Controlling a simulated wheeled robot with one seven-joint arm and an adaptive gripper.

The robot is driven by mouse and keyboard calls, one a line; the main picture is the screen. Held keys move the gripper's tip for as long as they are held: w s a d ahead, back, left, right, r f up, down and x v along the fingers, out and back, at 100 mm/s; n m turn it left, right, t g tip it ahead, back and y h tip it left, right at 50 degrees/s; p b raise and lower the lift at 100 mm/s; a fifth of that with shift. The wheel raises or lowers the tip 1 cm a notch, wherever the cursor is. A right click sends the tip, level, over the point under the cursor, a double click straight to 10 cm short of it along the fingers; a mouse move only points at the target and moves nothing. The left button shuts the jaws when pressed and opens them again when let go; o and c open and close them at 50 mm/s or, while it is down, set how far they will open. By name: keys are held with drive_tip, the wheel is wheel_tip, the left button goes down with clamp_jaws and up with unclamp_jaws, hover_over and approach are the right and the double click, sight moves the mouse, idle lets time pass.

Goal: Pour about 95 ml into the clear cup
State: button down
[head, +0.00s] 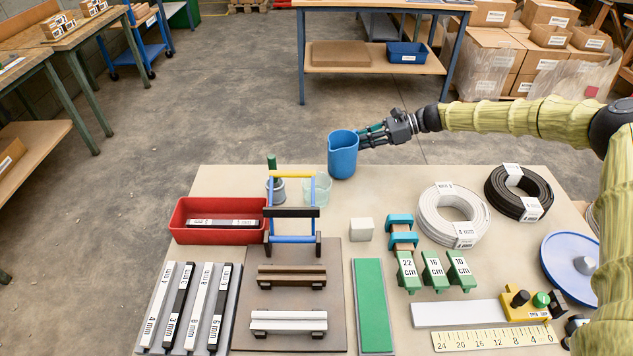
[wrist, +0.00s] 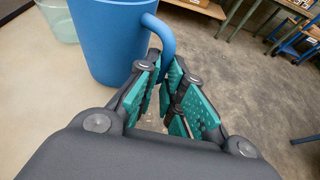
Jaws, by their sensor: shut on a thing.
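A blue jug (head: 343,157) is in the air over the far edge of the table in the head view, roughly upright. My gripper (head: 366,138) is shut on the handle of the jug, at its right side. In the wrist view the teal finger pads of my gripper (wrist: 165,92) close around the blue handle, and the jug (wrist: 105,40) stands beyond. The clear cup (head: 318,188) stands on the table, to the left of and below the jug, partly behind a blue and yellow frame. It also shows at the upper left of the wrist view (wrist: 58,22). The jug's contents are hidden.
The frame (head: 293,238) stands close in front of the cup. A grey pot (head: 276,190) with a green handle is left of the cup. A red tray (head: 190,222), a white block (head: 362,229) and a white coil (head: 450,216) are nearby on the table (head: 240,177).

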drive_tip(key=shift+r, duration=0.1)
drive_tip(key=s+a+r+n+t+h+p, duration=0.4)
drive_tip(key=s+r+n+t+h+p, duration=0.1)
drive_tip(key=r+p, duration=0.5)
drive_tip(key=shift+s+a+r, duration=0.25)
drive_tip(key=shift+s+r, duration=0.05)
drive_tip(key=shift+s, duration=0.55)
drive_tip(key=shift+s+a+r+n+t+p, duration=0.2)
drive_tip(key=shift+s+r+n+t+p, duration=0.15)
drive_tip(key=shift+p, duration=0.2)
drive_tip(key=shift+s+a+n+t+h, duration=0.25)
drive_tip(key=shift+s+a+t+h, duration=0.05)
drive_tip(key=shift+t+h, duration=0.15)
drive_tip(key=shift+s+a+r+n+t+h+b, duration=0.2)
drive_tip(key=shift+s+a+r+n+t+b, duration=0.15)
drive_tip(key=shift+b, duration=0.3)
drive_tip(key=shift+s+a+r+n+t+h+b, duration=0.15)
drive_tip(key=shift+s+r+t+b, duration=0.2)
drive_tip(key=shift+b, duration=0.3)
idle(1.2)
